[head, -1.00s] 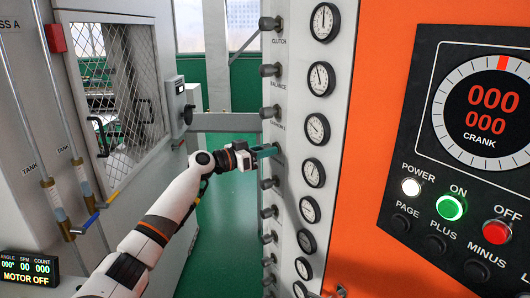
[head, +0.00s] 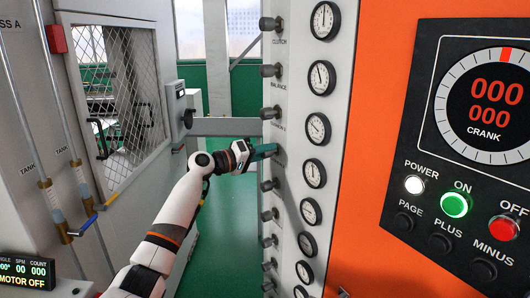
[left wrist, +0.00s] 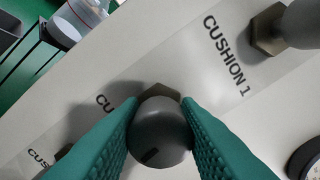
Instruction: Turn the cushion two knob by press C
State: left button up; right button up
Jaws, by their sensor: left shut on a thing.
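My left gripper (head: 265,152) reaches the column of grey knobs from the left in the head view. Its teal fingers are shut on a round dark grey knob (left wrist: 160,138), one finger on each side in the left wrist view. The label by this knob is mostly hidden; only "CU" shows. The knob sits beside the one labelled CUSHION 1 (left wrist: 268,30), whose label reads clearly. A dark mark shows on the held knob's face. The fingers hide this knob in the head view. My right gripper is not in view.
Several pressure gauges (head: 316,173) run down the white panel right of the knobs. The balance knob (head: 270,70) and clutch knob (head: 270,23) are higher up. An orange panel with lit buttons (head: 454,205) stands at the right. A mesh-doored cabinet (head: 135,100) stands at the left.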

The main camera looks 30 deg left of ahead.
pick_arm(q)
jog(key=n+p, duration=0.1)
jog(key=n, duration=0.2)
jog(key=shift+n, duration=0.4)
jog(key=n+p, duration=0.1)
jog(key=n, duration=0.1)
jog(key=shift+r+n+p, duration=0.1)
jog(key=shift+n+p, duration=0.2)
jog(key=n+p, duration=0.3)
jog(key=n, duration=0.1)
jog(key=shift+n, duration=0.4)
jog(key=shift+f+n+p, duration=0.2)
jog(key=shift+n+p, duration=0.3)
jog(key=shift+n, duration=0.3)
jog(key=o, duration=1)
jog(key=shift+a+f, duration=0.1)
